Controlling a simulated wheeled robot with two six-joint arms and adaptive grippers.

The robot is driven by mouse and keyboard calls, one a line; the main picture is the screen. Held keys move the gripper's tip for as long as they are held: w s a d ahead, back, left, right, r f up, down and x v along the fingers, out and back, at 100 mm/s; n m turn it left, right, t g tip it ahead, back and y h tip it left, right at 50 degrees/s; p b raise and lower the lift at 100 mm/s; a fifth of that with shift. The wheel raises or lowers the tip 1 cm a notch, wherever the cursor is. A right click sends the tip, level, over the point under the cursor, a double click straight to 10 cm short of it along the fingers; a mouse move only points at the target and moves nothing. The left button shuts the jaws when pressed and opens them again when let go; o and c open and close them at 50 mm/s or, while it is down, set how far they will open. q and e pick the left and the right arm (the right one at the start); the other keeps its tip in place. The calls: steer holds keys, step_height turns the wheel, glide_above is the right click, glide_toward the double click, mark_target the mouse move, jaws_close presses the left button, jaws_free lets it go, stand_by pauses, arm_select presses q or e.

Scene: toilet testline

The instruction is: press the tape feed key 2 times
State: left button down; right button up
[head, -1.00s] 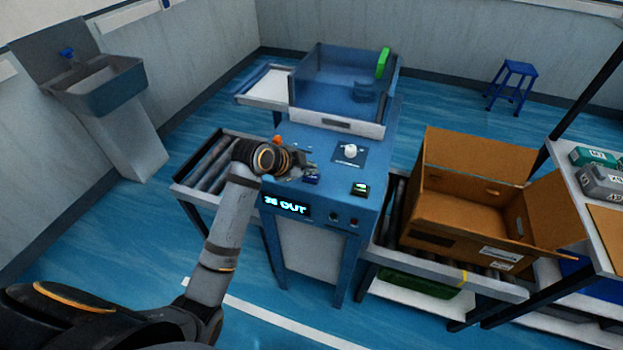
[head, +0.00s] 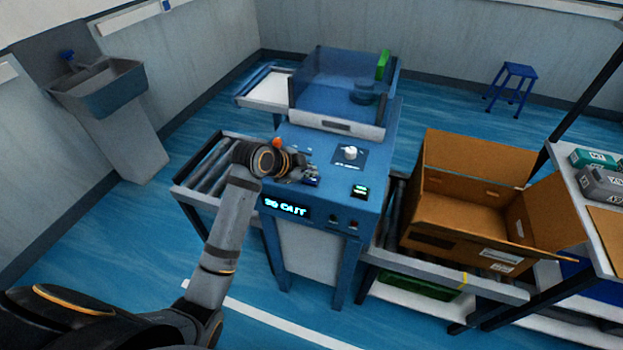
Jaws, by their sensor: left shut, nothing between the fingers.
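A blue machine (head: 375,140) stands in the middle, with a white knob (head: 350,153) on a dark plate, a small lit green display (head: 360,191) and a front display (head: 286,207) that seems to read "36 OUT". My left gripper (head: 310,178) is shut and empty, low over the left part of the machine's top panel. A small blue key (head: 313,183) shows at its fingertips; whether they touch it I cannot tell. I cannot read which control is the tape feed key. An orange-red piece (head: 277,143) shows behind my left wrist. My right gripper is not in view.
A clear blue cover (head: 335,85) stands on the back of the machine. A roller conveyor (head: 205,170) lies to the left. An open cardboard box (head: 455,215) sits on rollers to the right. A sink (head: 100,90) and a stool (head: 512,85) stand farther away.

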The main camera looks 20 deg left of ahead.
mark_target(309, 181)
arm_select(q)
steer(key=shift+f, duration=0.1)
steer(key=shift+f, duration=0.3)
steer(key=shift+f, duration=0.4)
stand_by(0.7)
steer(key=shift+r+p, duration=0.8)
steer(key=shift+p, duration=0.1)
step_height(309, 181, up, 5)
steer(key=p, duration=0.5)
steer(key=shift+r, duration=0.15)
